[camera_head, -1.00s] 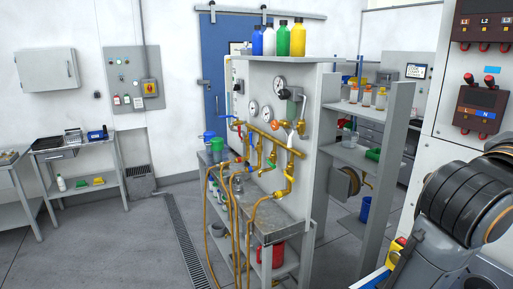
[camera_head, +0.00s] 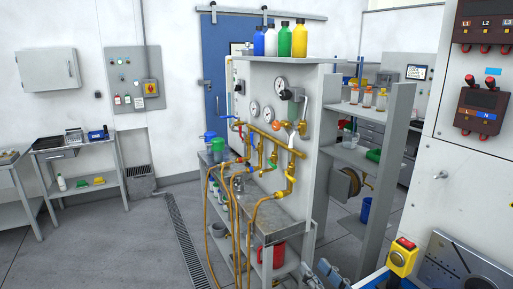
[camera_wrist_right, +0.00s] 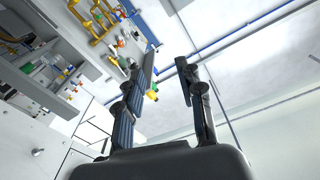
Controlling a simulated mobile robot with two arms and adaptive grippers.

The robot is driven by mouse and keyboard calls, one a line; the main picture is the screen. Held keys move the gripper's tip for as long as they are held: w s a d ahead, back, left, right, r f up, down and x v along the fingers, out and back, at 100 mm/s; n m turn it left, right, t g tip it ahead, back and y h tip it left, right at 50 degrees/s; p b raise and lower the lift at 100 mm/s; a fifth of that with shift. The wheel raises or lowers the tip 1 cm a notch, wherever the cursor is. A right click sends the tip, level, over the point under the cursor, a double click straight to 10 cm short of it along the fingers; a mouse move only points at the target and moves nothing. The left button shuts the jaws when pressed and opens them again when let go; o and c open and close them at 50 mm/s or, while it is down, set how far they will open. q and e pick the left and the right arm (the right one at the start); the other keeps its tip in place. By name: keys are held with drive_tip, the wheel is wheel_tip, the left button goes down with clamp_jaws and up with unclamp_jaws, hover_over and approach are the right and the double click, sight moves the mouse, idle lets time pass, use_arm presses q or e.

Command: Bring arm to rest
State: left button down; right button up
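My right gripper (camera_head: 318,272) shows only in part at the bottom edge of the head view, as dark finger pieces in front of the pipe bench. In the right wrist view its two dark fingers (camera_wrist_right: 165,72) stand apart with a clear gap and nothing between them. The rest of my right arm is out of the head view. My left gripper is in neither view.
The pipe test bench (camera_head: 282,228) with brass pipes and gauges stands in the centre. The white panel (camera_head: 462,180) and a yellow switch box with a red button (camera_head: 402,256) are at right. Open floor (camera_head: 100,245) lies at left.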

drive_tip(key=s+d+f+g+h, duration=0.1)
drive_tip(key=s+f+g+h, duration=0.3)
drive_tip(key=f, duration=0.9)
drive_tip(key=s+d+f+g+h, duration=0.2)
drive_tip(key=s+d+f+g, duration=0.25)
drive_tip(key=s+f, duration=0.4)
drive_tip(key=s+d+f+g+h, duration=0.2)
drive_tip(key=s+d+f+g, duration=0.25)
drive_tip(key=s+f, duration=0.45)
wheel_tip(320, 180, down, 27)
drive_tip(key=s+a+g+b, duration=0.1)
drive_tip(key=b, duration=0.3)
drive_tip(key=s+d+f+b, duration=0.1)
drive_tip(key=s+f+b, duration=0.1)
drive_tip(key=s+f, duration=0.6)
drive_tip(key=s+d+f+g+b, duration=0.1)
drive_tip(key=s+f+b, duration=0.1)
drive_tip(key=s+f, duration=0.7)
wheel_tip(320, 180, down, 5)
drive_tip(key=shift+s+d+r+n+g, duration=0.2)
drive_tip(key=shift+s+d+n+g, duration=0.1)
drive_tip(key=shift+d+n, duration=0.1)
